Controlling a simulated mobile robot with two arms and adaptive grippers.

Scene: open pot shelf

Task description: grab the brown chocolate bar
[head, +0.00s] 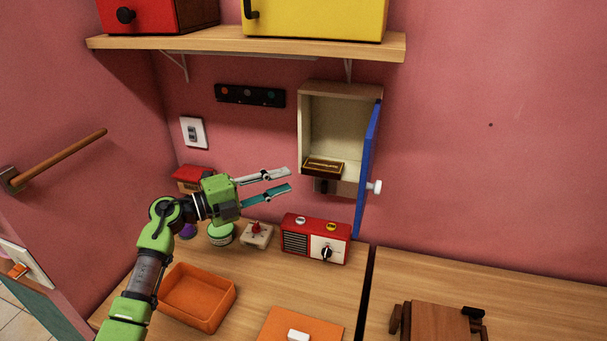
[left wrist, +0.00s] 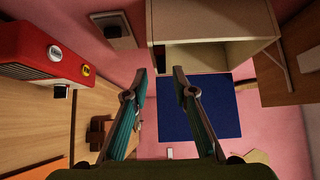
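The brown chocolate bar (head: 323,168) lies at the bottom front of a small open wall cabinet (head: 304,125). Its dark brown wrapper has a golden outline. The cabinet's blue door (head: 367,165) stands open to the right. My left gripper (head: 289,180) is open and empty, left of the bar and apart from it. In the left wrist view, the open fingers (left wrist: 159,72) point toward the cabinet (left wrist: 205,22) and blue door (left wrist: 200,108). My right gripper is not in view.
A red radio (head: 315,238) stands on the counter below the cabinet. A small device with a red knob (head: 257,234) and an orange tray (head: 195,322) are nearby. A shelf (head: 245,44) holds red and yellow boxes above. A brown wooden object (head: 435,322) stands at lower right.

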